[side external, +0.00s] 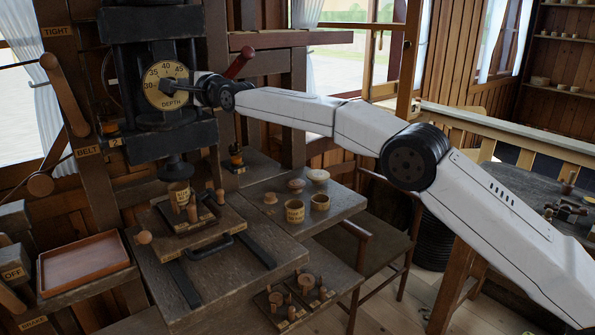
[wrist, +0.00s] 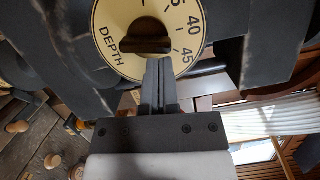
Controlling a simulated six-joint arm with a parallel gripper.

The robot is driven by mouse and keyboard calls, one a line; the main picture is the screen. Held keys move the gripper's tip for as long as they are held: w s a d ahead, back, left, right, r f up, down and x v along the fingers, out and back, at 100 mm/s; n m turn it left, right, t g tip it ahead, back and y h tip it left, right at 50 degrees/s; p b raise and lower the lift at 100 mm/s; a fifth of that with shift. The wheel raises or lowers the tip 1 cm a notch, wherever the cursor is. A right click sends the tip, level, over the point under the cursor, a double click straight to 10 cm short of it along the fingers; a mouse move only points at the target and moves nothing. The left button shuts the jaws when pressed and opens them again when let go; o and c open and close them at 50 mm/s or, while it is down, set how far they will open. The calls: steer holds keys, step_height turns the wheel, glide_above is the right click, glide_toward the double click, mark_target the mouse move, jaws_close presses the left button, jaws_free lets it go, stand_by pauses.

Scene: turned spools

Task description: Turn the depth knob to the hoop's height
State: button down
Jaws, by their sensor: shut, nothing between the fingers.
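The round cream dial marked DEPTH (side external: 155,98) is on the front of the dark press, with 30, 35, 40 and 45 showing. The dial also fills the top of the wrist view (wrist: 112,63). Its dark bar-shaped knob (wrist: 147,37) sits at the centre; which number it marks I cannot tell. My gripper (wrist: 160,62) is shut and empty, its fingertips close by the knob; whether they touch it I cannot tell. In the side view my gripper (side external: 178,87) is in front of the dial. I cannot pick out the hoop for certain.
A red-handled lever (side external: 240,63) rises behind my wrist. A wooden tray (side external: 85,264) is at left.

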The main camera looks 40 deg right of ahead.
steer(key=shift+a+r+n+g, duration=0.3)
steer(key=shift+a+n, duration=0.1)
steer(key=shift+n, duration=0.4)
steer(key=shift+s, duration=0.15)
steer(key=shift+s, duration=0.3)
steer(key=v, duration=0.7)
steer(key=shift+d, duration=0.25)
stand_by(0.5)
steer(key=shift+f, duration=0.1)
